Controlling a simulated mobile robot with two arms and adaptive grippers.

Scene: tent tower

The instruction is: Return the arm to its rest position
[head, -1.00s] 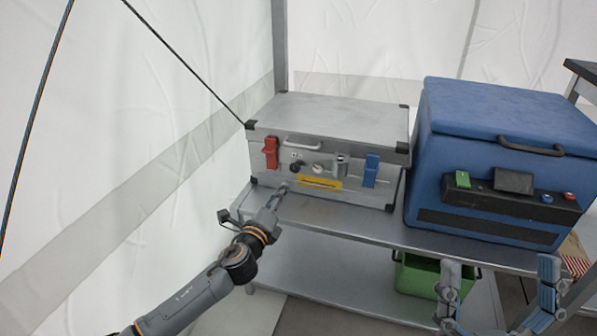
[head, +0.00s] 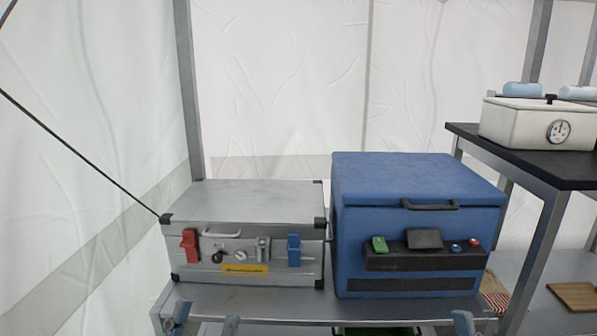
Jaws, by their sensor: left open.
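My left gripper (head: 205,320) shows only as fingertips at the bottom edge of the head view, left of centre. It is open and empty, in front of the shelf's near edge and below the silver case, apart from it. The rest of the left arm is out of the picture. A single blue-grey tip, seemingly of my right gripper (head: 463,322), shows at the bottom edge further right. Most of it is cut off, so its jaw cannot be judged.
A silver case (head: 270,202) with red and blue latches stands on the metal shelf (head: 290,302). A blue cooler box (head: 415,180) stands beside it. At the right, a black-topped table (head: 575,172) holds a white box with a dial (head: 520,122). Tent walls stand behind.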

